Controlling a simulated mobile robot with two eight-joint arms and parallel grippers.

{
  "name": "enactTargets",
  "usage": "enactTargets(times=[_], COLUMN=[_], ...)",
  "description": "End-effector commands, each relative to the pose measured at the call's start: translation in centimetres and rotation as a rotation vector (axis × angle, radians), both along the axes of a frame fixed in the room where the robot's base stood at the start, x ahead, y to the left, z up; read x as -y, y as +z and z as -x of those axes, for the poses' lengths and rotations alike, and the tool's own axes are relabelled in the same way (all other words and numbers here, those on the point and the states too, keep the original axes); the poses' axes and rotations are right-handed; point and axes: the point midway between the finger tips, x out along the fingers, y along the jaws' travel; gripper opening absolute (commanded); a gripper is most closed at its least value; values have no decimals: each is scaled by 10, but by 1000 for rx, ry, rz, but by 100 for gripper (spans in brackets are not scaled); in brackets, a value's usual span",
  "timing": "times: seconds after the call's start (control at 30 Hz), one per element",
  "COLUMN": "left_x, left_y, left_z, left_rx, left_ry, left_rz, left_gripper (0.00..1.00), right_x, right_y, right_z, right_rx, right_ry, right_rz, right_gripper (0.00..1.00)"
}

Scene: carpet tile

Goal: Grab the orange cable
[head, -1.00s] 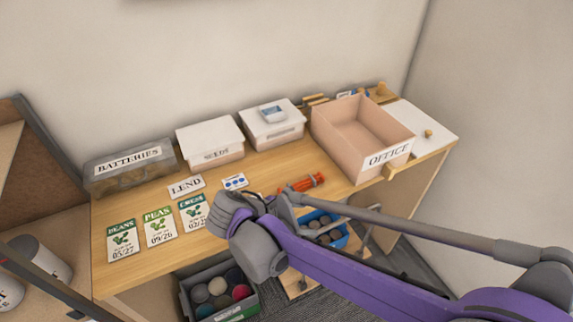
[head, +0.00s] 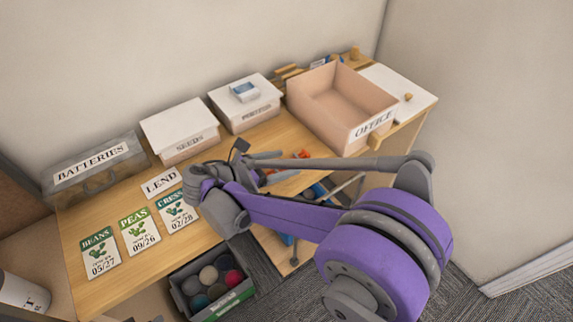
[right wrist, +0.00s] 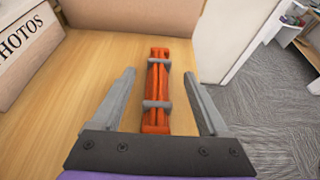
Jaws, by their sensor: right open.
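The orange cable (right wrist: 157,105) is a folded bundle with two grey ties. It lies on the wooden desk (right wrist: 95,75). My right gripper (right wrist: 159,76) is open and empty, with one finger to each side of the bundle and a gap on both sides. In the head view only a bit of the orange cable (head: 303,154) shows beyond my right arm, in front of the OFFICE box. My right arm hides the rest there. My left gripper is not in view.
The open OFFICE box (head: 308,112) stands just behind the cable. The lidded PHOTOS box (right wrist: 22,45) is at the left in the wrist view. A SEEDS box (head: 183,149), BATTERIES box (head: 95,177) and seed packets (head: 139,230) lie further left. A bin (head: 229,300) is below.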

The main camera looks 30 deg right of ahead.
Motion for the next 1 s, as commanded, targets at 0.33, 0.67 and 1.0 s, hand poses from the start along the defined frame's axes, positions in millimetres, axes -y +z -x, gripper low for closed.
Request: enactTargets(times=[0.33,0.67,1.0], left_x=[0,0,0], left_y=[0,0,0], left_z=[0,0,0], left_rx=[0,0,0], left_ry=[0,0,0], left_rz=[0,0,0], left_gripper=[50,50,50], right_x=[28,27,27], right_y=[-11,-11,-11], right_z=[-3,-3,-3], right_rx=[1,1,1], right_ry=[0,0,0], right_rz=[0,0,0], right_gripper=[78,42,0])
